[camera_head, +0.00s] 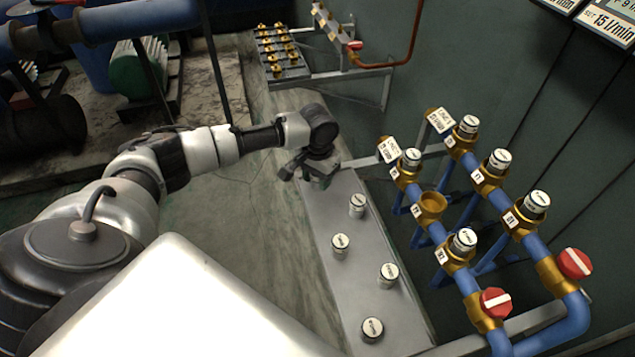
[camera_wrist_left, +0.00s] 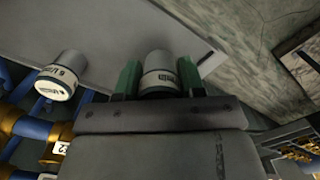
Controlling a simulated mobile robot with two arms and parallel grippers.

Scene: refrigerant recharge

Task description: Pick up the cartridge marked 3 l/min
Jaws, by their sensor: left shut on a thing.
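My left gripper (camera_head: 312,168) is low over the far end of the grey metal tray (camera_head: 335,200). I cannot read the number on the band. This cartridge is hidden in the head view. Other white cartridges stand upright on the tray: one nearest the gripper (camera_head: 357,206), one at left (camera_head: 340,246), one at right (camera_head: 388,275) and one at the near end (camera_head: 372,329). Their markings are too small to read. My right gripper is not in view.
Right of the tray, blue pipes with brass sockets hold several white-topped cartridges (camera_head: 498,161). One brass socket (camera_head: 430,205) is empty. Two red valve handles (camera_head: 495,301) (camera_head: 575,263) are at the near end. A rack of brass fittings (camera_head: 282,52) stands behind. Floor left of the tray is clear.

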